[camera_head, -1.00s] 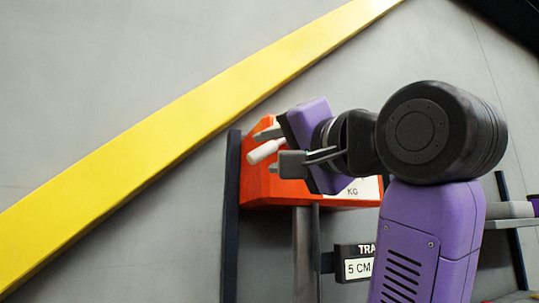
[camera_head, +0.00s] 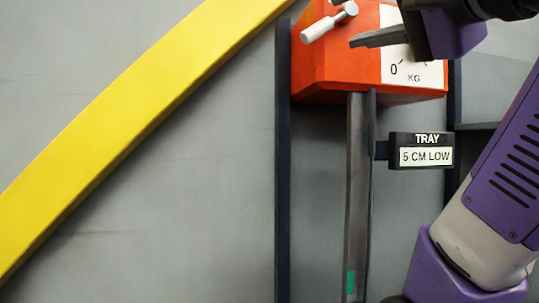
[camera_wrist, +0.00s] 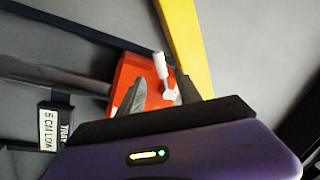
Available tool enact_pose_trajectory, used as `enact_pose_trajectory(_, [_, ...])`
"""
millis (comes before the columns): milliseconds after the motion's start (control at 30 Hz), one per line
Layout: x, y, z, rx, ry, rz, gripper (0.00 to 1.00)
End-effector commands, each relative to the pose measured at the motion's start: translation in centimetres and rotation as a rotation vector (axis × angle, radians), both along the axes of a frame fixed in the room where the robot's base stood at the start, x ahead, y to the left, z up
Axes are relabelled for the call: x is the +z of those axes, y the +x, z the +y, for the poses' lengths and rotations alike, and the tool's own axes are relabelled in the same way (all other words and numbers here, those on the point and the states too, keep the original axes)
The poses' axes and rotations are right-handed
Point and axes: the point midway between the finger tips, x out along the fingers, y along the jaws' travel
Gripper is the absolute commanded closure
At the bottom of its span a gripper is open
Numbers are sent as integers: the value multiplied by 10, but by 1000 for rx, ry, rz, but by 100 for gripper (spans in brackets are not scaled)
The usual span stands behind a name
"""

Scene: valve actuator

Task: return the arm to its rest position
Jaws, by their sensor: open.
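My gripper is at the top right of the head view, partly cut off; one grey finger (camera_head: 380,38) shows, pointing left in front of the orange box (camera_head: 335,65). In the wrist view both fingers of my gripper (camera_wrist: 160,92) are spread apart with nothing held between them. The white lever handle (camera_head: 328,22) on the orange box stands left of the finger, with a gap. The handle (camera_wrist: 161,68) also shows beyond the fingertips in the wrist view. My purple arm fills the right side of the head view.
The orange box has a white KG dial (camera_head: 412,60) and sits on a grey post (camera_head: 357,190). A sign (camera_head: 421,151) reads "TRAY 5 CM LOW". A yellow diagonal beam (camera_head: 150,120) crosses the grey wall at left. Dark uprights (camera_head: 283,180) flank the box.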

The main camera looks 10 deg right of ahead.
Motion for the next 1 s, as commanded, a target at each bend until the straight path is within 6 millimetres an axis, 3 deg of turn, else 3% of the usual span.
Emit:
enact_pose_trajectory(167, [9, -2, 1, -7, -42, -44, 59])
enact_pose_trajectory(400, [61, -26, -1, -59, -147, -312, 59])
enact_pose_trajectory(533, [63, -24, -4, -101, -197, -417, 59])
enact_pose_trajectory(767, [28, 0, -13, -183, -271, -518, 59])
enact_pose_trajectory(1000, [-49, 31, -23, -278, -356, -551, 59])
